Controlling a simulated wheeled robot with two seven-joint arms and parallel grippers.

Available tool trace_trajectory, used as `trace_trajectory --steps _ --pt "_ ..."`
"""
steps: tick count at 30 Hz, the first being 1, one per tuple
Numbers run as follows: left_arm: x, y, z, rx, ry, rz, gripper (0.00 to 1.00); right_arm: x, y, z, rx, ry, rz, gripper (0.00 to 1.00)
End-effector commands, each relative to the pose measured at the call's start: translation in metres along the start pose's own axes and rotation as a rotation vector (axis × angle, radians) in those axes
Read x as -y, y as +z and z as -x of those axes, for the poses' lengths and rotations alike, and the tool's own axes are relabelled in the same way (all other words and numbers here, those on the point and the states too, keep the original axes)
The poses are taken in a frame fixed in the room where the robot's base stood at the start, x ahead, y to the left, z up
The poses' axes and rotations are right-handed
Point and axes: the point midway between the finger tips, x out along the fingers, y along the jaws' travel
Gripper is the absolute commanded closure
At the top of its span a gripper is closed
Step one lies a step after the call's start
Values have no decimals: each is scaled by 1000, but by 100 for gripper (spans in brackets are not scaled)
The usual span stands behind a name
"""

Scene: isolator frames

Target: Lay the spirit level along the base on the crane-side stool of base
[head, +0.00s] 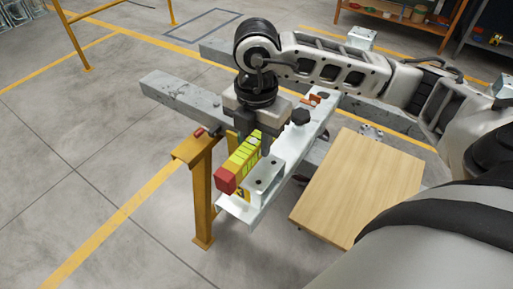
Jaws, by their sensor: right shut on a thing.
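The spirit level (228,177) is a yellow bar with a red end cap at its near end. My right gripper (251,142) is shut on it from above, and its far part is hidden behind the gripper. The level lies lengthwise along the pale metal base (237,211), beside a raised plate with bolt holes (263,182). I cannot tell whether its underside touches the base. Which stool is crane-side is not clear. My left gripper is not in view.
Grey beams (172,95) cross under the base on a yellow trestle (203,195). A black knob (300,117) stands up from the base close to my gripper. A wooden board (360,185) is to the right. Open concrete floor is at left.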

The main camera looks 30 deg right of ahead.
Motion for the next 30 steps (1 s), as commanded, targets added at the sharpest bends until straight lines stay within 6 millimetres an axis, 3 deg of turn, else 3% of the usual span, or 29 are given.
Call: trace_trajectory --steps 7,19,20,21,22,30 --pt "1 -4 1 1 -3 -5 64 -1 3 -32 0 -3 -1 100" --pt "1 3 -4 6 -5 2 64 -2 3 -39 0 0 0 100" --pt "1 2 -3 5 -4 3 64 -2 3 -38 0 0 -1 66" --pt "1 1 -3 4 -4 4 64 -2 3 -38 0 0 0 54" --pt "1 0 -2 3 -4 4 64 -2 3 -38 0 -1 -1 49" --pt "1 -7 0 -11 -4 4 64 -2 3 -37 0 -1 -1 49"
